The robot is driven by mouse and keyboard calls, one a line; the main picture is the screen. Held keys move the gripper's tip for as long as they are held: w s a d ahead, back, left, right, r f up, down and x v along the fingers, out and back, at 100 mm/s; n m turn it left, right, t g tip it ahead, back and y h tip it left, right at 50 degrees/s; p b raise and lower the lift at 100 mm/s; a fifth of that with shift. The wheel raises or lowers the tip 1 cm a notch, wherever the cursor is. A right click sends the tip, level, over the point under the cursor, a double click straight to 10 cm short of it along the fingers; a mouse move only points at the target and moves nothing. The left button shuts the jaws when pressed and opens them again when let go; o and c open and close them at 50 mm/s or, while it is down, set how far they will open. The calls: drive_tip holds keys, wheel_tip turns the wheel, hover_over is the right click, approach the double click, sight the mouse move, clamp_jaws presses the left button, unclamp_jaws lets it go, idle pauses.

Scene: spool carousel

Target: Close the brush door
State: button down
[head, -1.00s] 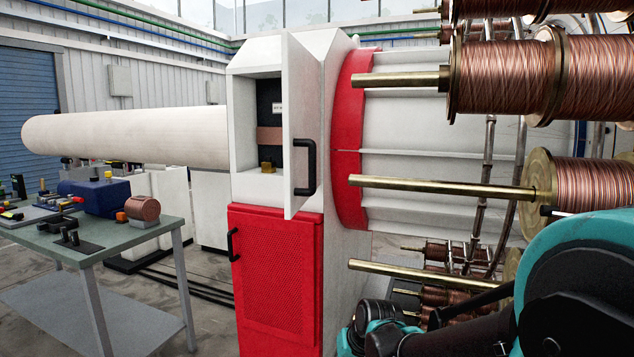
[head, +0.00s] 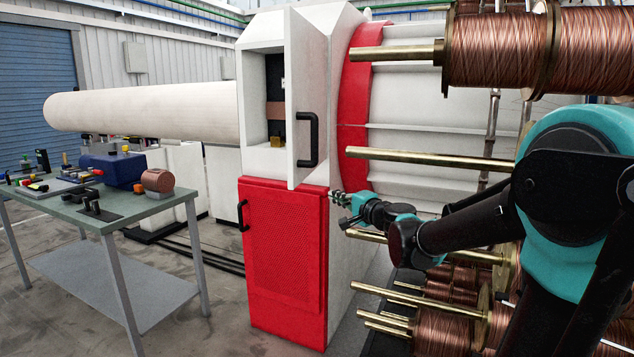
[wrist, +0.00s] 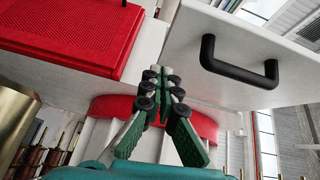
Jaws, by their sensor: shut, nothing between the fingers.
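The white brush door (head: 306,95) stands open on the upper part of the white cabinet, swung out towards me with its black handle (head: 313,140) on the visible face. Left of it the opening (head: 262,100) shows a copper-coloured part and a small brass block. My gripper (head: 338,205) is shut and empty, low and to the right of the door, beside the cabinet's side wall. In the wrist view my gripper (wrist: 162,85) points between the red panel and the door (wrist: 225,45), with the door handle (wrist: 240,62) to its right. It appears apart from the door.
A red mesh panel (head: 285,245) with a black handle covers the lower cabinet. Brass rods (head: 425,160) and copper spools (head: 505,48) crowd the right side near my arm. A green workbench (head: 130,205) with tools stands at left. Floor between bench and cabinet is mostly open.

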drive_tip(key=w+r+m, duration=0.1)
drive_tip(key=w, duration=0.1)
approach(303, 177)
drive_tip(key=w, duration=0.4)
drive_tip(key=shift+w+a+f+t, duration=0.1)
drive_tip(key=shift+w+a+t, duration=0.05)
drive_tip(key=shift+a, duration=0.45)
drive_tip(key=shift+w+a+f+t, duration=0.1)
drive_tip(key=shift+w+a, duration=0.05)
drive_tip(key=shift+a, duration=0.45)
drive_tip(key=shift+w+a+f+t, duration=0.1)
drive_tip(key=shift+w+a+t, duration=0.05)
drive_tip(key=shift+a, duration=0.4)
